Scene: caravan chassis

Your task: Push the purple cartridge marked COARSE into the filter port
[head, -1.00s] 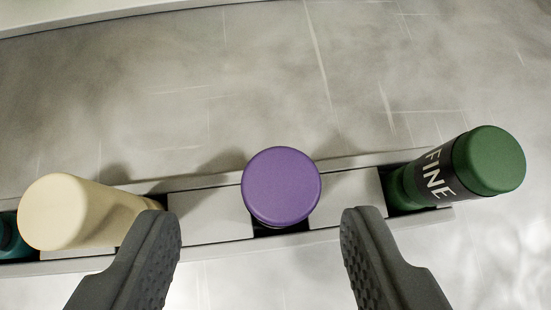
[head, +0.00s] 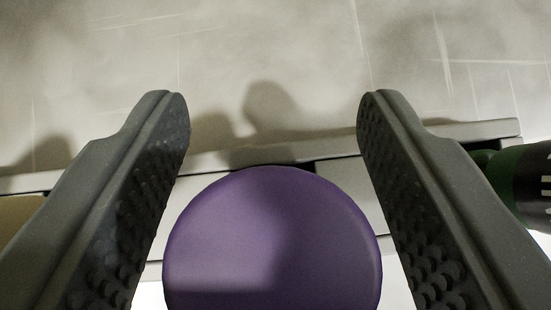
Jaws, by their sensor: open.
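The purple cartridge (head: 272,245) stands in the pale rack, seen from above, with its round top large at the bottom middle of the view. Its side and any marking are hidden. My gripper (head: 273,105) is open, with one dark, studded finger on each side of the cartridge. The filter port is not in view.
The rack (head: 335,175) runs across the view. Part of a cream cartridge (head: 18,215) shows at the left edge. The grey surface (head: 300,50) behind the rack is clear.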

